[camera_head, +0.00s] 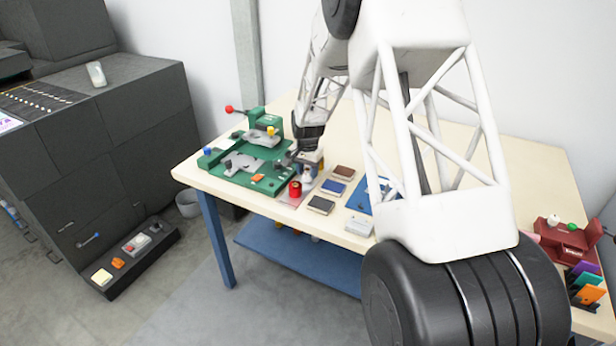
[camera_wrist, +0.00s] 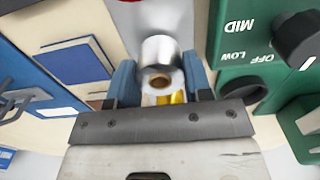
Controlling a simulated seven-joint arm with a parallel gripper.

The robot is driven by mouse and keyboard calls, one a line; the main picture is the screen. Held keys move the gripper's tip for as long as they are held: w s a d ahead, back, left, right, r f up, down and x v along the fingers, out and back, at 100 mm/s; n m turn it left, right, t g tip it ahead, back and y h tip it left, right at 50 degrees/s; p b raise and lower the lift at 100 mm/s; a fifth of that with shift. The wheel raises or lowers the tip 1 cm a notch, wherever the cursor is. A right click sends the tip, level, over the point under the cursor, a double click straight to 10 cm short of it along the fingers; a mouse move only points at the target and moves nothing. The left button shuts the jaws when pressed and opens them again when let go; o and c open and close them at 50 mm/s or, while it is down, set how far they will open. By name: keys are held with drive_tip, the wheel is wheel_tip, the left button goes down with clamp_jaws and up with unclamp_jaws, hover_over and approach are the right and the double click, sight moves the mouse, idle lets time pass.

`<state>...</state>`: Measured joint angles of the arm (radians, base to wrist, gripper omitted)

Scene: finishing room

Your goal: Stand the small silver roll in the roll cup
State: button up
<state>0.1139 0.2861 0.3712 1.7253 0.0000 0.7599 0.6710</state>
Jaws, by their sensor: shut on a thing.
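The small silver roll (camera_wrist: 160,52) shows in the wrist view between the two blue fingers of my gripper (camera_wrist: 160,80). Its brown core faces the camera, and the gripper is shut on it. In the head view my gripper (camera_head: 306,158) is low over the near left part of the table, just right of the green machine. A small pale, shiny piece (camera_head: 307,175) shows below it there; I cannot tell if this is the same roll. I cannot make out the roll cup in either view.
The green machine (camera_head: 240,162) stands close left of my gripper; its dial side (camera_wrist: 255,60) shows in the wrist view. Brown, blue and dark booklets lie right of the mat, including a blue one (camera_wrist: 77,60). The far table (camera_head: 525,150) is clear.

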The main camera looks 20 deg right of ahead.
sight(307, 169)
drive_tip(key=shift+r, duration=3.45)
drive_tip(key=w+a, duration=0.1)
drive_tip(key=w, duration=1.2)
drive_tip(key=shift+w+a+r, duration=0.2)
drive_tip(key=shift+a+r, duration=0.05)
drive_tip(key=shift+a, duration=0.15)
drive_tip(key=shift+f, duration=0.25)
drive_tip(key=shift+f, duration=2.65)
drive_tip(key=shift+f, duration=0.6)
